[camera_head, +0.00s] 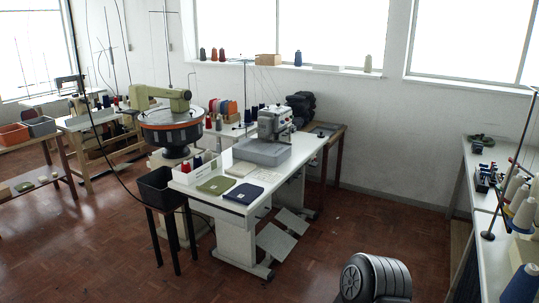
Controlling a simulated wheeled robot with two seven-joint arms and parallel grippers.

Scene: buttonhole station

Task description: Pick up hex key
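I cannot make out a hex key anywhere in the camera_head view; at this distance small items are too small to tell. Neither of my grippers is in view. The white worktable (231,209) in the middle carries a sewing machine (273,124) on a grey bed. A green folded cloth (216,185), a dark blue folded cloth (244,194) and a pale sheet (265,175) lie at its near end. A white bin (185,176) with red and blue spools stands at its left edge.
A black bin (160,187) on a stand is left of the worktable. A green machine (160,98) stands behind it. A right-hand bench (490,256) holds thread cones and small items. A dark ribbed shape (375,278), unclear, is at the bottom edge. Open floor (390,225) lies between.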

